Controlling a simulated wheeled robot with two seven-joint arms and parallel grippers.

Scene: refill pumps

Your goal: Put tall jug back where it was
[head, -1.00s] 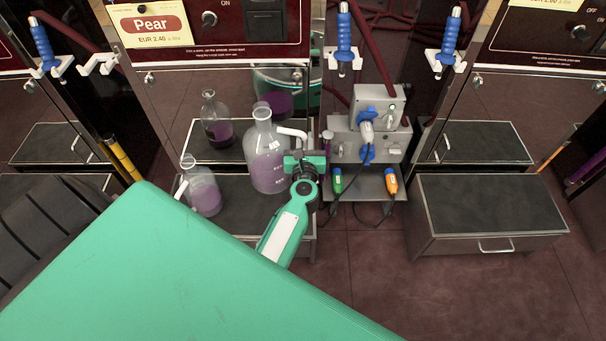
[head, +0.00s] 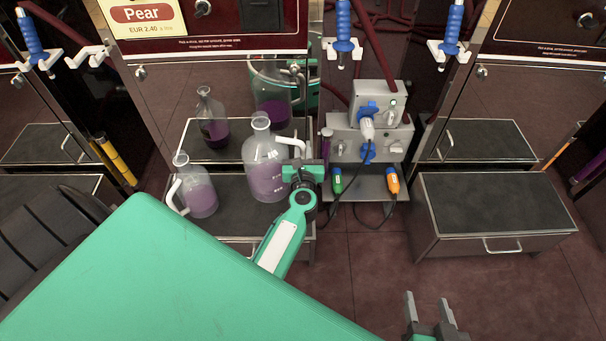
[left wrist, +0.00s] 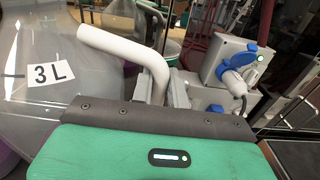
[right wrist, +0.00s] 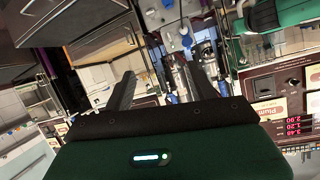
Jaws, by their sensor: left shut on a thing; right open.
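The tall jug (head: 264,172) is clear, with purple liquid low inside and a white handle. It is upright over the dark-topped step (head: 240,217) before the Pear cabinet; I cannot tell whether its base touches the step. My left gripper (head: 303,172) is shut on the handle, at the jug's right side. In the left wrist view the white handle (left wrist: 130,50) rises from behind the gripper, beside the jug's 3 L label (left wrist: 50,75). My right gripper (head: 429,300) is open and empty, low over the floor; its spread fingers also show in the right wrist view (right wrist: 160,90).
A shorter jug (head: 200,195) with purple liquid and a white handle stands left of the tall jug. The mirrored panel behind reflects both. A grey socket box (head: 345,140) with blue plugs is close on the right. Another step (head: 485,205) is bare.

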